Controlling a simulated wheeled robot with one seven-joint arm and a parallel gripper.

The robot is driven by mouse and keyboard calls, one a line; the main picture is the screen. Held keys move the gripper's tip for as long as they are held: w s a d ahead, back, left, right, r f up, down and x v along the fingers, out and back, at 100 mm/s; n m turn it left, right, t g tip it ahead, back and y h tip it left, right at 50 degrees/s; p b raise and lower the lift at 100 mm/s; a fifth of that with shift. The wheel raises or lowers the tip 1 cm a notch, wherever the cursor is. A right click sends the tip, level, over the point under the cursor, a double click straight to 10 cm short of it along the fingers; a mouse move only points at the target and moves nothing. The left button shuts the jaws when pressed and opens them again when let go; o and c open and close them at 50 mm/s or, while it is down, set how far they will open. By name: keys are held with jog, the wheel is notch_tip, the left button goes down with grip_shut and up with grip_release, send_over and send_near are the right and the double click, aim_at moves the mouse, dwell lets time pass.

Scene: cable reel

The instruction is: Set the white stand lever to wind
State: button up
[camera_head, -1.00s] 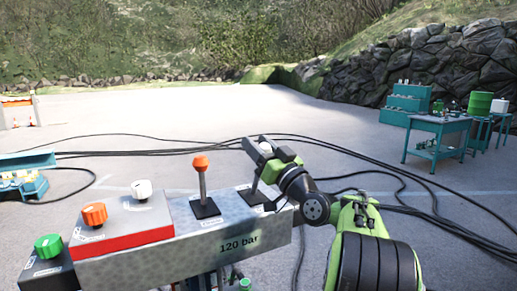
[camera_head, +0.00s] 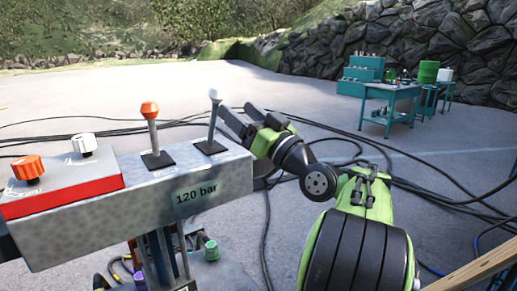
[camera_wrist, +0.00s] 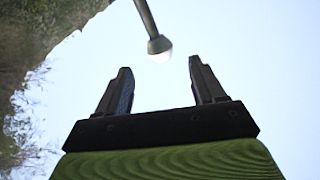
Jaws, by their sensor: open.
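The white stand lever (camera_head: 213,97) has a pale knob on a thin grey rod. It rises from a black base plate at the right end of the grey control box (camera_head: 150,208), leaning slightly right at the top. My gripper (camera_head: 233,109) is open, just right of the knob, with its fingers pointing up and left. In the wrist view the lever's knob (camera_wrist: 159,46) shows just past the fingertips, in line with the gap between the open fingers (camera_wrist: 160,66). Whether any finger touches it is unclear. The lever's position markings are not readable.
An orange-knobbed lever (camera_head: 150,110) stands left of the white one. Farther left, a white knob (camera_head: 84,144) and an orange knob (camera_head: 28,168) sit on the red-sided panel. Black cables (camera_head: 330,140) lie across the ground. A teal workbench (camera_head: 390,95) stands far back.

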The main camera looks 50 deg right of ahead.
jog(key=b+v, duration=0.5)
jog(key=shift+s, duration=0.15)
dwell(0.5)
